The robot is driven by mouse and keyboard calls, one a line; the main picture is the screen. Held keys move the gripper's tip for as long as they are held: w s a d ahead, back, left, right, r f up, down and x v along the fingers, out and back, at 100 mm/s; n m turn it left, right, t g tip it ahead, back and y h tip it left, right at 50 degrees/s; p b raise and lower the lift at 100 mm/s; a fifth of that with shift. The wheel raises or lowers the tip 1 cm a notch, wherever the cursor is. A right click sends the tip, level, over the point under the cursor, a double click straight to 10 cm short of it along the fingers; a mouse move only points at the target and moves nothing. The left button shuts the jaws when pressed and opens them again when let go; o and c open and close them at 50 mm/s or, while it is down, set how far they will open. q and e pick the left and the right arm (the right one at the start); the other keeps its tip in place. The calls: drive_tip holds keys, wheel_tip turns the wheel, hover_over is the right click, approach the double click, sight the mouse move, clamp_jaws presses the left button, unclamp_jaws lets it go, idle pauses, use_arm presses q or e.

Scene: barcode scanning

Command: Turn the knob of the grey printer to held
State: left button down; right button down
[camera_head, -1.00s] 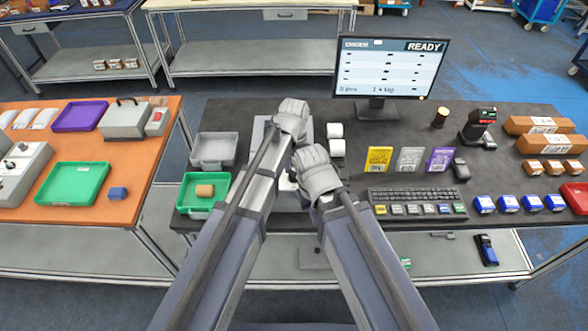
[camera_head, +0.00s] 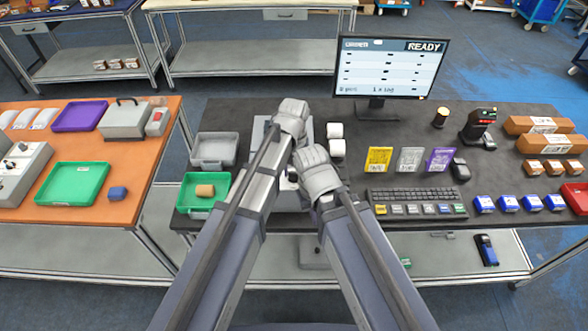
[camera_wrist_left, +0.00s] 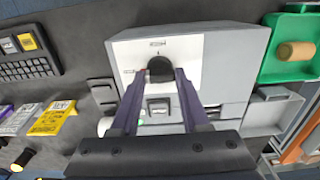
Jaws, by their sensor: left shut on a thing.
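The grey printer (camera_wrist_left: 232,65) fills the middle of the left wrist view. In the head view only parts of it (camera_head: 258,131) show behind my arms. Its black knob (camera_wrist_left: 160,66) sits on a white panel with small labels above and to the left, too small to read. My left gripper (camera_wrist_left: 161,77) has its two fingers on either side of the knob and is shut on it. In the head view the left gripper (camera_head: 291,118) is above the printer, its fingertips hidden. My right gripper (camera_head: 318,176) is beside it at the printer's front right; its fingers are hidden.
A green tray (camera_head: 190,204) with a brown roll and a grey tray (camera_head: 213,166) stand left of the printer. White rolls (camera_head: 335,130), a keyboard (camera_head: 415,195) and coloured cards are on the right. A monitor (camera_head: 390,68) reading READY stands behind.

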sight(294, 172)
idle(0.5)
use_arm(q)
drive_tip(key=shift+c, duration=1.9)
unclamp_jaws()
wheel_tip(294, 172, up, 8)
drive_tip(key=p, duration=0.8)
drive_tip(key=shift+f, duration=0.1)
